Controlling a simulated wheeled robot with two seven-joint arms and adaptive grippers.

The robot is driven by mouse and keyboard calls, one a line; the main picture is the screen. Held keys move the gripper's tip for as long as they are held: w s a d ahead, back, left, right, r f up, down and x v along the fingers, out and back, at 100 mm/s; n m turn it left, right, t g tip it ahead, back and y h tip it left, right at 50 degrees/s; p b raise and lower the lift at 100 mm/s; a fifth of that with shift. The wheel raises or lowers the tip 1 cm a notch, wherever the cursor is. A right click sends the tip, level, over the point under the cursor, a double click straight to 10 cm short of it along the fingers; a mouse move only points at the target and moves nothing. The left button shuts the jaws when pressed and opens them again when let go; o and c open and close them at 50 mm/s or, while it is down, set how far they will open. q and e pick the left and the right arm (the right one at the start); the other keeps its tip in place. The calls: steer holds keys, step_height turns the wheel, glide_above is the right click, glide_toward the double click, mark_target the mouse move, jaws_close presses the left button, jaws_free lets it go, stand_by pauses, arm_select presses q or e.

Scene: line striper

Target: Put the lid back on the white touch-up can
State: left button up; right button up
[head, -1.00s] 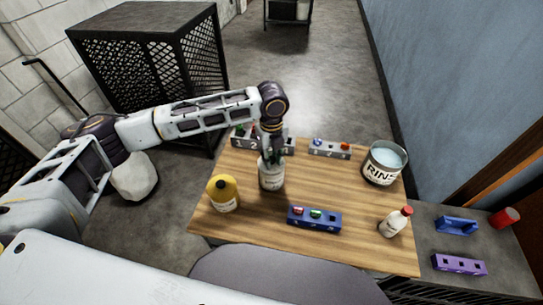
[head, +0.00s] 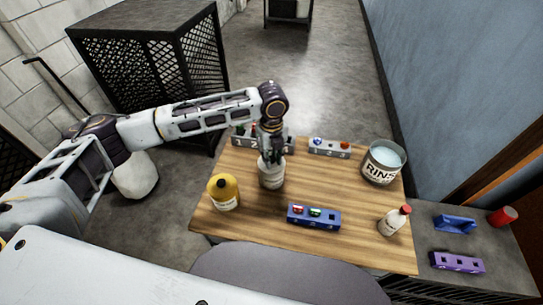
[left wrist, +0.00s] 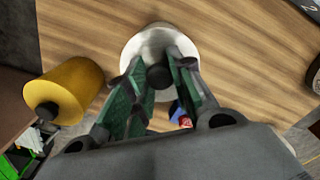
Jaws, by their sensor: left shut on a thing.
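The white can (head: 271,179) with a dark-lettered label stands upright on the wooden table, left of its middle. My left gripper (head: 270,157) points down right over its top. In the left wrist view my left gripper (left wrist: 162,92) is shut on a small round black lid (left wrist: 158,76). The white can (left wrist: 150,42) lies behind the lid in that view, with the lid over its near part. The fingers hide much of the can's top, so I cannot tell whether the lid touches it. My right gripper is not in view.
Grey racks (head: 329,149) line the back. The table's centre is clear.

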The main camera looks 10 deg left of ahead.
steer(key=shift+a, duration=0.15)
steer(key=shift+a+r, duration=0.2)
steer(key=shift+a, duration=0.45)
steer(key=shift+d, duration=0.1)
arm_select(q)
steer(key=shift+p, duration=0.45)
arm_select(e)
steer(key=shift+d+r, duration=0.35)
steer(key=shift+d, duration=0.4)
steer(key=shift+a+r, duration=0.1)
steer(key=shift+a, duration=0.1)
